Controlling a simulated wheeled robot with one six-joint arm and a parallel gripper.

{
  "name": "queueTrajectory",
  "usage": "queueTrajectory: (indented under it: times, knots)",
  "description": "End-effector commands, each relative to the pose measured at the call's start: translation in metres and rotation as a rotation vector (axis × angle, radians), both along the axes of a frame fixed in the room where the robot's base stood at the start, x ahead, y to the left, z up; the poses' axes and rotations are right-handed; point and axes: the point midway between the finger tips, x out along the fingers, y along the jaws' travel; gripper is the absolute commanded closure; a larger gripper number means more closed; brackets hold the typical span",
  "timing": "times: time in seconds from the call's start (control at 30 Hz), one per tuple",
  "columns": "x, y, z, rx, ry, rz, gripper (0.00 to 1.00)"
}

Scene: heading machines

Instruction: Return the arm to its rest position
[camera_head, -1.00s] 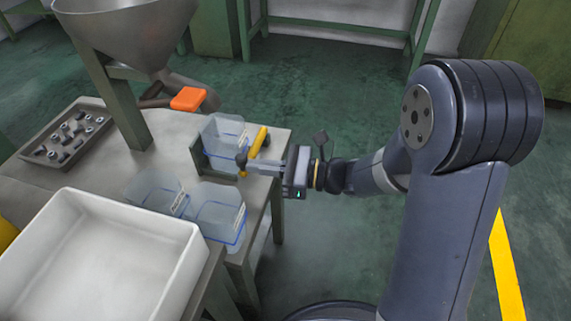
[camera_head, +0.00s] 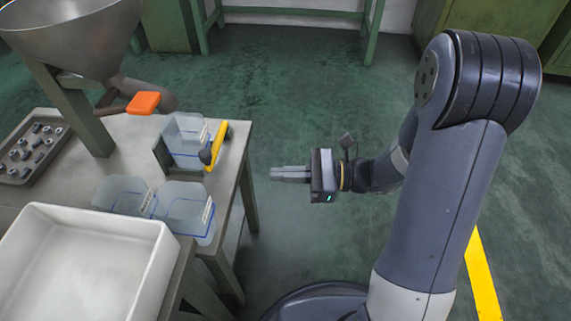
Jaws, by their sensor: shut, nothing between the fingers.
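My gripper (camera_head: 275,174) is shut and empty. It points left, over the green floor, to the right of the metal table (camera_head: 232,150). A clear gap separates its fingertips from the table edge and from the yellow-handled part (camera_head: 217,146) by the containers. My dark grey arm comes in from the right, with its elbow high and the forearm bent back toward the gripper.
On the table stand several clear plastic containers (camera_head: 188,208), a white bin (camera_head: 75,228) and a dark tray of metal parts (camera_head: 30,150). A metal hopper (camera_head: 75,35) with an orange piece (camera_head: 143,103) rises behind. The floor (camera_head: 300,90) around my gripper is clear.

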Motion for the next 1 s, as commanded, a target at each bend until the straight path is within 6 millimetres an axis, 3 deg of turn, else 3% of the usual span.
queueTrajectory:
  times: [0.53, 1.0]
  knots:
    - [0.001, 0.005, -0.001, 0.0, -0.001, 0.004, 1.0]
    - [0.016, 0.071, -0.002, 0.0, -0.002, 0.006, 1.0]
